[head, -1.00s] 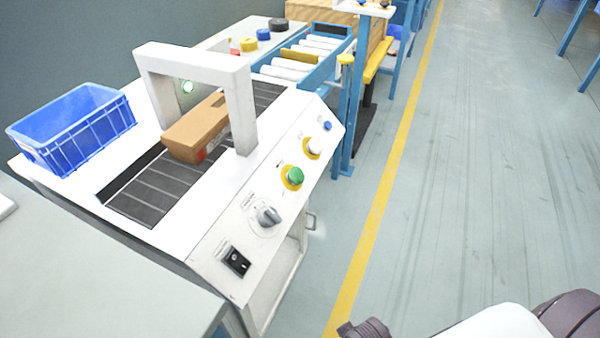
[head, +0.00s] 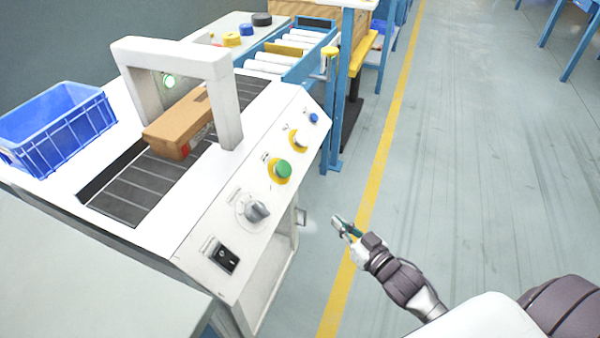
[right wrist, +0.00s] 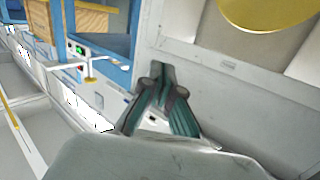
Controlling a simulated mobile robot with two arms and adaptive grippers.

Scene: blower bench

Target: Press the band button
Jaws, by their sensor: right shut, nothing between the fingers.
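The white machine's sloped control panel (head: 222,220) carries a black rocker switch (head: 226,258), a grey rotary knob (head: 257,211), a green button in a yellow ring (head: 282,169), a white button in a yellow ring (head: 299,140) and a small blue button (head: 313,118). Their labels are too small to read, so I cannot tell which is the band button. My right gripper (head: 341,224) is shut and empty, right of the panel and apart from the controls. Its closed fingers (right wrist: 162,75) also show in the right wrist view. My left gripper is not in view.
A cardboard box (head: 178,125) lies on the dark belt (head: 135,190) under the white arch (head: 228,110). A blue crate (head: 60,125) stands at left. A blue post (head: 332,110) stands beyond the panel.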

